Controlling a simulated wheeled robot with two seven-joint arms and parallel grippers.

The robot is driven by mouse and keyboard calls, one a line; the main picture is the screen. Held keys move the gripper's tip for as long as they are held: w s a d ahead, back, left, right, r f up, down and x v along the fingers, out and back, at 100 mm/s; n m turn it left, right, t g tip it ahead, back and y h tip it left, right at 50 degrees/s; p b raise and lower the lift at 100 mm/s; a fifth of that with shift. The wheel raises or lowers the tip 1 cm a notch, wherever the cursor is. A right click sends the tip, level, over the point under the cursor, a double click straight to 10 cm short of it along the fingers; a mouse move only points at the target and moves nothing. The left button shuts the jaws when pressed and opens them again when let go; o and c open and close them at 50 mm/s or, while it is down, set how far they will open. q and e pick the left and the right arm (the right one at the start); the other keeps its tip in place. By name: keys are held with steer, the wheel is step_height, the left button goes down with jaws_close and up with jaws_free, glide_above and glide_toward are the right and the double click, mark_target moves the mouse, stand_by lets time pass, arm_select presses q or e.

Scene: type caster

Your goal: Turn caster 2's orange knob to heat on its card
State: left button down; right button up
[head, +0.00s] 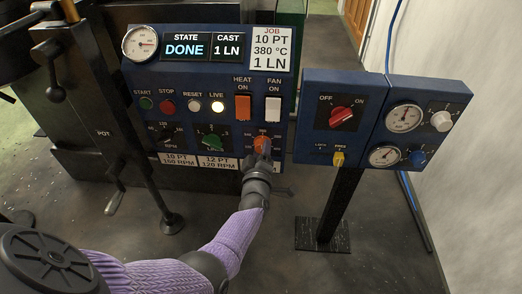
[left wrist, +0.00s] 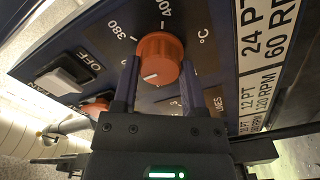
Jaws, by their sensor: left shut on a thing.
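The orange knob (head: 262,143) is at the lower right of the blue caster panel (head: 180,80). My left gripper (head: 263,157) is shut on it. In the left wrist view the knob (left wrist: 159,56) sits between the two fingers, with 380 and 400 printed around its rim. A white mark shows on the knob's face near its lower edge; I cannot tell its exact reading. The job card (head: 269,49) reads 10 PT, 380 °C, 1 LN. The display (head: 186,46) reads DONE and 1 LN. My right gripper is not in view.
Close by are a green knob (head: 211,138), a black knob (head: 166,132), an orange heat switch (head: 243,108) and a white fan switch (head: 273,110). A second blue panel (head: 310,90) with a red knob (head: 341,115) stands right of my arm on a black post (head: 341,205).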

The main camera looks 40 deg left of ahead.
arm_select(q)
steer(key=shift+m+p, duration=0.4)
steer(key=shift+m, duration=5.4)
steer(key=shift+c, duration=0.7)
jaws_free()
